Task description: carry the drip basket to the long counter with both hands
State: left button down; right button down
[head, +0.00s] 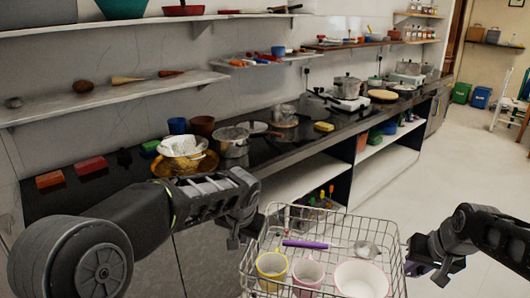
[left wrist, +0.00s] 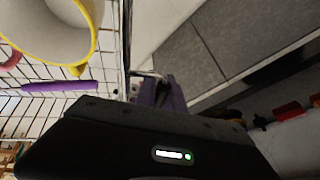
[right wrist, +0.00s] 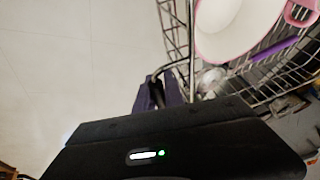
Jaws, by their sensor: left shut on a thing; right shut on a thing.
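The drip basket (head: 334,228) is a wire basket at the bottom of the head view, held in front of the counter. It holds a yellow-rimmed cup (head: 271,266), a pink cup (head: 308,273), a pink-rimmed white bowl (head: 361,279), a purple-handled utensil (head: 305,244) and a small metal item (head: 366,250). My left gripper (head: 240,235) is shut on the basket's left side. My right gripper (head: 425,262) is shut at its right side; the right wrist view shows its fingers (right wrist: 158,92) on the wire rim. The long counter (head: 280,145) is dark-topped and runs along the wall.
Left on the counter are red blocks (head: 90,165), a golden tray (head: 160,168) with a white-covered bowl, and a metal pot (head: 232,142). A yellow sponge (head: 323,127) lies further along. Shelves (head: 110,93) hang above. Open floor (head: 440,165) lies to the right.

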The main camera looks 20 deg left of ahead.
aim_at(107, 197)
jog(key=i+j+u, duration=0.25)
jog(key=u, duration=0.2)
jog(key=i+j+u, duration=0.3)
jog(key=u, duration=0.15)
jog(key=i+j+u, duration=0.1)
jog(key=i+u, duration=0.3)
jog(key=i+l+u, duration=0.65)
jog(key=i, duration=0.15)
jog(key=j, duration=0.1)
